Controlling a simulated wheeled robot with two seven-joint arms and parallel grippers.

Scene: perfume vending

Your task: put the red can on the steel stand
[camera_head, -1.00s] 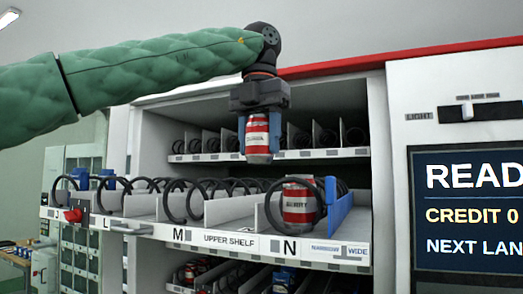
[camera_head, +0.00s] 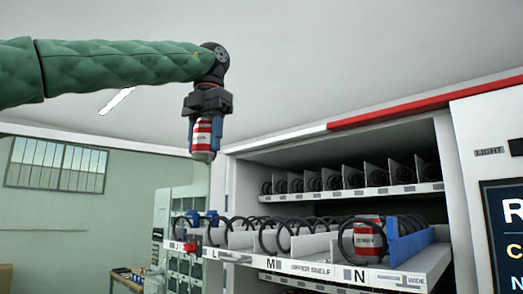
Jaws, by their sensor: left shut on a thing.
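My left gripper (camera_head: 207,118) comes in from the left and points down. It is shut on a red can (camera_head: 201,142) with a white label band, held upright in the air left of the vending machine's open front. I cannot make out a steel stand in this view. My right gripper is not in view.
A pale cabinet (camera_head: 187,257) and a wooden table (camera_head: 127,283) stand at the lower left.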

